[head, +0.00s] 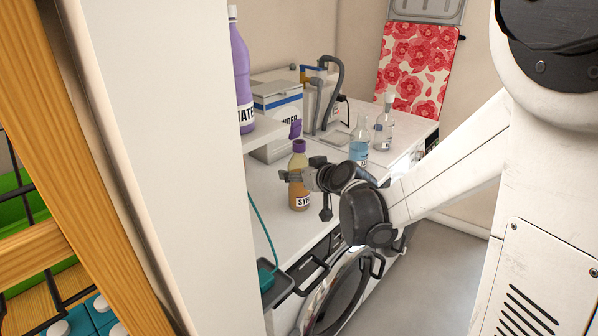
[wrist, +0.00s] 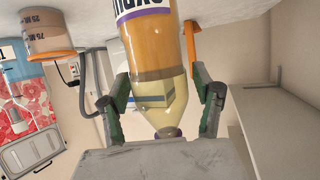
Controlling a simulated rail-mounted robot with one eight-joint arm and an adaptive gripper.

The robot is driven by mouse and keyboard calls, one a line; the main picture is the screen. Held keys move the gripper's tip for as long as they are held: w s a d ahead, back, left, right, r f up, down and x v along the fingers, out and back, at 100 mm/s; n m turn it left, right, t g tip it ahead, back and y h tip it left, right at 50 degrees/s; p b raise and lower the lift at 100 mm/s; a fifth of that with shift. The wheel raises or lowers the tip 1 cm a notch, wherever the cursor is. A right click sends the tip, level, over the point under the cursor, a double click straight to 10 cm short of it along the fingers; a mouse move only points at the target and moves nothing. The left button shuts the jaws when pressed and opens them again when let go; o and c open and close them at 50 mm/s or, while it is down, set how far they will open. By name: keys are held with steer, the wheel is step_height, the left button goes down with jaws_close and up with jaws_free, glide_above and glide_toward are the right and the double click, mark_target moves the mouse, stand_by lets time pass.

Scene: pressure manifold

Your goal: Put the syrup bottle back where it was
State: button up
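The syrup bottle (head: 299,191) is amber with a purple cap and a white label, and it is upright at the white counter (head: 277,222). I cannot tell whether its base touches the counter. My gripper (head: 301,175) reaches it from the right, with its fingers around the upper part. In the wrist view, which is upside down, the bottle (wrist: 158,50) lies between the two fingers (wrist: 161,80). The cap is partly hidden at the bottom of that view.
A purple bottle (head: 240,75) stands on a raised ledge to the left. A white box (head: 277,105) stands behind. A flask with blue liquid (head: 359,148) and a clear bottle (head: 383,128) stand right of the syrup bottle. A dark tray (head: 292,268) sits at the counter's front.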

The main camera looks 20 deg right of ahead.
steer(key=shift+r, duration=0.25)
steer(key=p+v, duration=0.2)
steer(key=v, duration=1)
steer(key=s+a+m+g+h, duration=0.2)
steer(key=s+g, duration=0.4)
steer(key=s, duration=1.6)
steer(key=shift+a+f+m+h, duration=0.25)
steer(key=shift+a+m+h, duration=0.05)
steer(key=shift+h, duration=0.3)
